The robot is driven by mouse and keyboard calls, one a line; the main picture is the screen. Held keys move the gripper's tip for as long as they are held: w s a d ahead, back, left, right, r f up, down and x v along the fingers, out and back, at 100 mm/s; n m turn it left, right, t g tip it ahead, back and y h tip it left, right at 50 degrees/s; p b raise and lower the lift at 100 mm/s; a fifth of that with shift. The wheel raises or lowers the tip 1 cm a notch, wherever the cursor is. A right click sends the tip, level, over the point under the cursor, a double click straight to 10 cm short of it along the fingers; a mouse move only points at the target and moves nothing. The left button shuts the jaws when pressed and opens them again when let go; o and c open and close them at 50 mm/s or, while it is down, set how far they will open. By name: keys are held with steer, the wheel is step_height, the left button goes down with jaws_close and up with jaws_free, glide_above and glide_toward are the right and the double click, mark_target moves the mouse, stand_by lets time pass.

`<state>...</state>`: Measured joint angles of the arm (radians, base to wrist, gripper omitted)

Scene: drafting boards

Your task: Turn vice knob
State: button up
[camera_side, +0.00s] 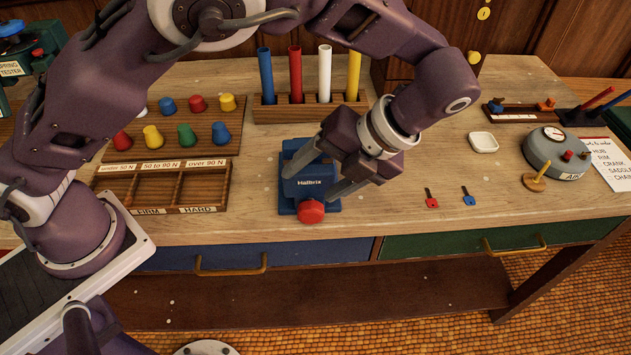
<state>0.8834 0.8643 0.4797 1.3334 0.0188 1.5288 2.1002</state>
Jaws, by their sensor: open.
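The vice (307,190) is a blue block marked "Hallbrix" standing near the front edge of the wooden bench. Its red knob (311,211) faces the front of the bench. My gripper (308,178) is open, with one finger over the vice's upper left and the other at its right side. The fingers hide part of the vice's top. Whether they touch the vice I cannot tell. The knob is in plain view below the fingers, and nothing grips it.
A rack (267,110) of coloured tubes stands behind the vice. A sorting tray (160,211) lies to the left. Red key (431,198) and blue key (468,196) lie to the right. A round grey gauge device (555,152) stands farther right. Bench around the keys is clear.

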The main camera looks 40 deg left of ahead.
steer(key=y, duration=0.1)
steer(key=r+y, duration=0.1)
steer(key=shift+d+y, duration=0.15)
steer(key=shift+y, duration=0.25)
steer(key=shift+s+d+r+g+y, duration=0.2)
steer(key=shift+r+y, duration=0.15)
steer(key=shift+y, duration=0.15)
steer(key=shift+s+d+r+g+y, duration=0.1)
steer(key=shift+r+g+y, duration=0.15)
steer(key=shift+y, duration=0.25)
